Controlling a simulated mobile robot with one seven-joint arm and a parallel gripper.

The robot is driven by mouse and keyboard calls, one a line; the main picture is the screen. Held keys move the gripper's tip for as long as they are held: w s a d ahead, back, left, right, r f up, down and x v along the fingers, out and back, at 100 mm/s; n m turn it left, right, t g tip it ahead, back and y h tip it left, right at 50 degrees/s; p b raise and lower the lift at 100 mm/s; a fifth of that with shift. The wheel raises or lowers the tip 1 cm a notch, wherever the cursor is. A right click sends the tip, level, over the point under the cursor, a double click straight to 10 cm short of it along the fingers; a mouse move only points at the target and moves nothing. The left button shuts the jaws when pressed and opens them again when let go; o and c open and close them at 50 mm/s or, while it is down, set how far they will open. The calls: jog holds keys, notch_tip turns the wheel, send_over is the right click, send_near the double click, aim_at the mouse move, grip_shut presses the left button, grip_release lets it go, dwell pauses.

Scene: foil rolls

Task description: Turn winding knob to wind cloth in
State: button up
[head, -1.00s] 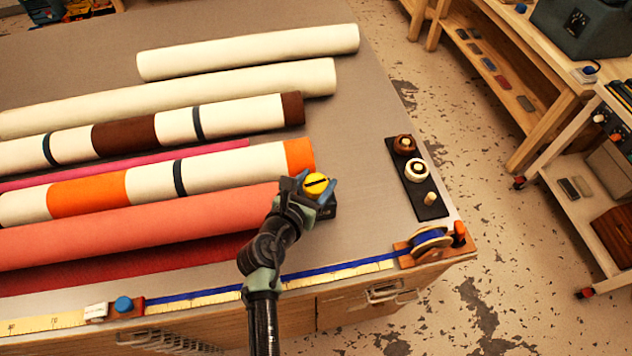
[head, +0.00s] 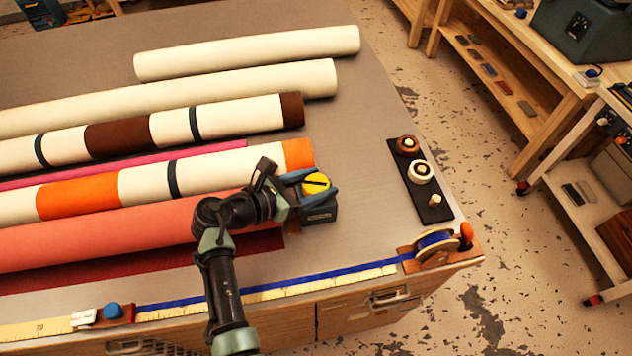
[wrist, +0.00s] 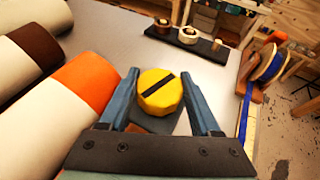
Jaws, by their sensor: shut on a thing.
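The winding knob is a yellow round knob with a black stripe across its face (head: 316,184). It sits on a dark block (head: 319,212) at the right end of the salmon cloth roll (head: 120,228). My gripper (head: 314,186) has its blue fingers on both sides of the knob, shut on it. In the wrist view the knob (wrist: 160,92) is between the two fingers, its stripe slanting up to the right. Dark red cloth (head: 250,243) shows from under the salmon roll's front side.
Several other rolls, such as the orange-banded one (head: 140,186), lie behind the salmon roll. A black strip with pegs and small spools (head: 432,208) lies to the right. A blue ribbon reel (head: 436,244) stands at the front right corner, its ribbon along a ruler (head: 270,294).

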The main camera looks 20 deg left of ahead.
jog(key=o, duration=1.4)
jog(key=shift+c, duration=0.2)
jog(key=b+v, duration=0.1)
jog(key=v, duration=1.2)
jog(key=shift+o, duration=0.2)
jog(key=shift+w+r, duration=0.1)
